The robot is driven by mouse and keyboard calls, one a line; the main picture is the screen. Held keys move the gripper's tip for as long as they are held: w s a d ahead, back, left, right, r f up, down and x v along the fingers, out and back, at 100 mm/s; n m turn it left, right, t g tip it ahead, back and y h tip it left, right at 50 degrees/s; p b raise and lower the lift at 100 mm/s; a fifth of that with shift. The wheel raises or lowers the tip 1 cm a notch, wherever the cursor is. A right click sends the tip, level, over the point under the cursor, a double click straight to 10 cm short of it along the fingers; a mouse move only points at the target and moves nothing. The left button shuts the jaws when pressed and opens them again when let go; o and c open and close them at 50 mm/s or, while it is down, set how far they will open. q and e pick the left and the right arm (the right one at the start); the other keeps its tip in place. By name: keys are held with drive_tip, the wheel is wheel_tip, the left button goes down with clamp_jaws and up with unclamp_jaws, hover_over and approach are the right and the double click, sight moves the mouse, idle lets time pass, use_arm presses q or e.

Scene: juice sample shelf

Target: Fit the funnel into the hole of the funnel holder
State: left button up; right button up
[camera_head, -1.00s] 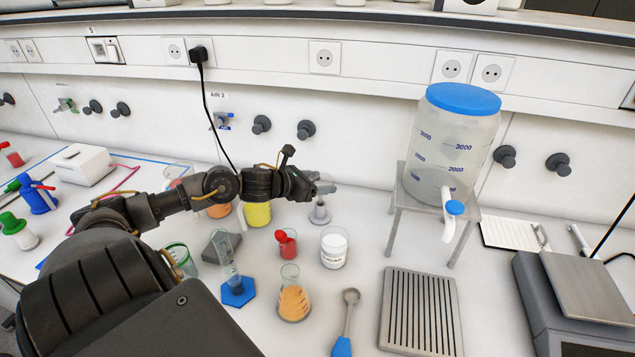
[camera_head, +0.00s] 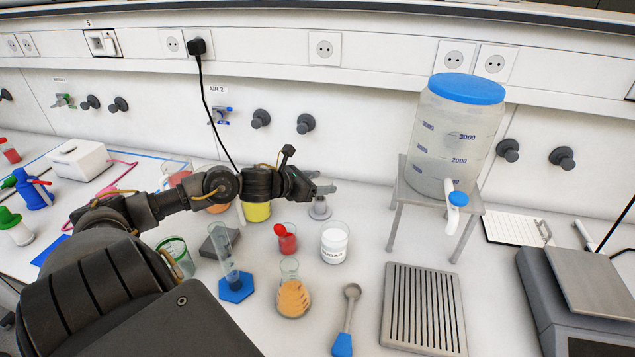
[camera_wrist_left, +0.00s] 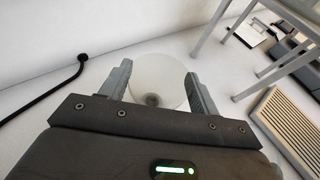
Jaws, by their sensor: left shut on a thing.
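The funnel (camera_wrist_left: 158,72) is a pale, translucent round cone in the left wrist view, with a dark spot at its centre. My left gripper (camera_wrist_left: 158,88) is shut on it, one finger at each side. In the head view my left gripper (camera_head: 322,188) reaches over the back of the bench, near the wall. A small grey piece (camera_head: 320,209) shows just below its fingertips; I cannot tell whether this is the funnel's lower part or the funnel holder. The holder's hole is not visible. My right gripper is not in view.
A big jar with a blue lid (camera_head: 455,125) stands on a grey stand (camera_head: 392,212) to the right. The sugar beaker (camera_head: 335,243), a red cup (camera_head: 287,240), an orange flask (camera_head: 291,295) and a blue-footed cylinder (camera_head: 236,290) stand in front. A slotted grey plate (camera_head: 424,310) lies at front right.

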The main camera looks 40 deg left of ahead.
use_arm(q)
drive_tip(key=shift+b, duration=0.3)
idle(0.5)
drive_tip(key=shift+f+b, duration=0.85)
drive_tip(key=shift+b, duration=0.05)
drive_tip(key=o, duration=1.1)
drive_tip(key=shift+s, duration=0.1)
drive_tip(key=shift+s+a, duration=0.1)
drive_tip(key=shift+s, duration=0.15)
drive_tip(key=shift+p+v, duration=0.5)
drive_tip(key=shift+v, duration=4.6)
